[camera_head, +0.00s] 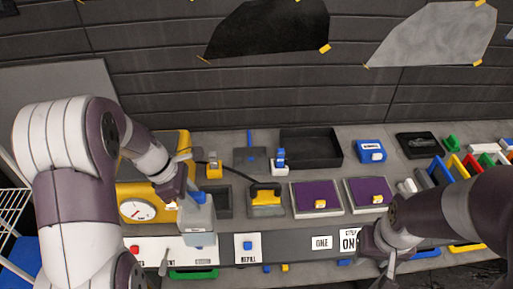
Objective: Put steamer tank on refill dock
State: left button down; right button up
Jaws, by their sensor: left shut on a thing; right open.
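The steamer tank (199,220) is a pale grey-blue box with a blue cap, in front of the yellow machine with a round gauge (137,211). My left gripper (184,192) is shut on the tank near its top and partly hides it. I cannot tell whether the tank's base touches the bench. A white label reading REFILL (247,249) with a blue mark is on the bench's front strip, right of the tank. I cannot clearly make out the refill dock itself. My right gripper (388,266) is open and empty at the bench's front right.
A dark tray (224,215) lies right of the tank, then a yellow-handled tool (266,199) and two purple pads (318,198) (369,194). An empty black bin (311,161) and a blue box (370,151) stand behind. Colored frames (457,167) crowd the right.

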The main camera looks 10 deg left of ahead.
aim_at(251, 159)
jog(key=i+l, duration=0.1)
jog(key=i, duration=0.35)
jog(key=i+l, duration=0.15)
jog(key=i, duration=0.3)
jog(key=i+l, duration=0.1)
jog(key=i, duration=0.35)
